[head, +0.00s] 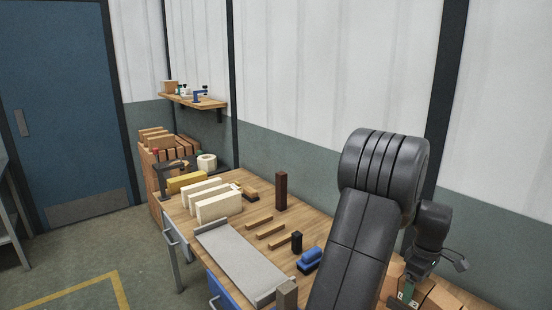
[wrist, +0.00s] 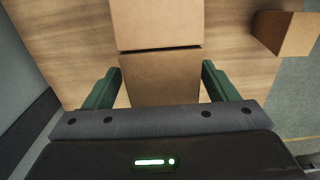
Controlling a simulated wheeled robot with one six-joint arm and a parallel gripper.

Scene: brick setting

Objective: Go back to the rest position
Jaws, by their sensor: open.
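My gripper (wrist: 160,70) is open, with its two green fingers spread apart in the wrist view. A brown cardboard box (wrist: 163,82) shows between the fingers, with a gap on each side. I cannot tell whether the fingertips reach down beside it or stay above it. A second brown box (wrist: 155,22) lies just beyond, with a thin dark gap between the two. In the head view my gripper (head: 407,290) is low at the right end of the bench, beside brown boxes (head: 432,296), and my arm hides part of that area.
A wall shelf (head: 194,102) hangs at the back. Another box (wrist: 285,33) sits near the bench edge.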

